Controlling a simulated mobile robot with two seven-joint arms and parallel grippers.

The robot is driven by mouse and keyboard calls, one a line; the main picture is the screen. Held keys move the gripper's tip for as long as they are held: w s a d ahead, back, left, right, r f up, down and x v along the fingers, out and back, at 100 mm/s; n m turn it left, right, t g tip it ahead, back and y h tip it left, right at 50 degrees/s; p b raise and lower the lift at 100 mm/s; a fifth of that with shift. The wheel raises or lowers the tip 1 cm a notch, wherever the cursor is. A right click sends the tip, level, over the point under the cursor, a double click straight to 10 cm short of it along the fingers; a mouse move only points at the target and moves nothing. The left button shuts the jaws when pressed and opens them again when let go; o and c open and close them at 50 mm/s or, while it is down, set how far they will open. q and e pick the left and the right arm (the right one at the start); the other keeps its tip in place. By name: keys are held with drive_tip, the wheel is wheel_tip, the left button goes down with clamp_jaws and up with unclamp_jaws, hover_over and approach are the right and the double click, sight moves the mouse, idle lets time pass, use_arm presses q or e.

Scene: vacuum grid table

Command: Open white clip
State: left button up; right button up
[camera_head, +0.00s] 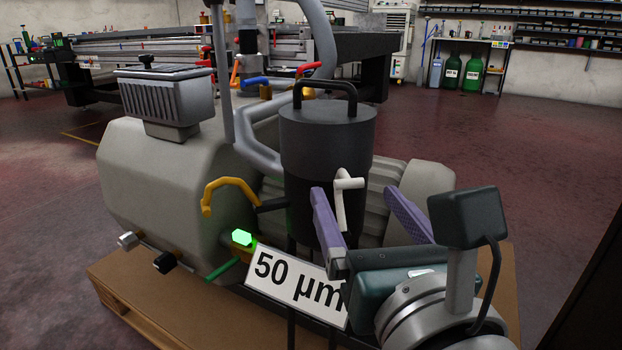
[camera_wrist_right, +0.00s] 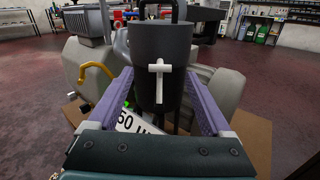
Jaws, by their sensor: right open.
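The white clip (camera_head: 343,195) is a T-shaped handle on the front of a dark cylindrical canister (camera_head: 327,140). In the right wrist view the clip (camera_wrist_right: 160,82) hangs upright, with a short crossbar on top and a longer stem below. My right gripper (camera_head: 370,215) is open, with its two purple fingers spread. In the right wrist view the fingers (camera_wrist_right: 160,100) stand left and right of the clip's lower stem, with a gap on both sides. Nothing is held. My left gripper does not show.
The canister belongs to a grey pump (camera_head: 165,180) on a wooden pallet (camera_head: 125,305). Open floor (camera_head: 500,135) lies to the right.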

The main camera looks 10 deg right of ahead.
sight(351, 187)
drive_tip(key=w+b, duration=0.1)
drive_tip(key=w, duration=0.5)
drive_tip(key=shift+w+a, duration=0.1)
drive_tip(key=shift+w, duration=0.05)
clamp_jaws()
idle(0.4)
idle(0.4)
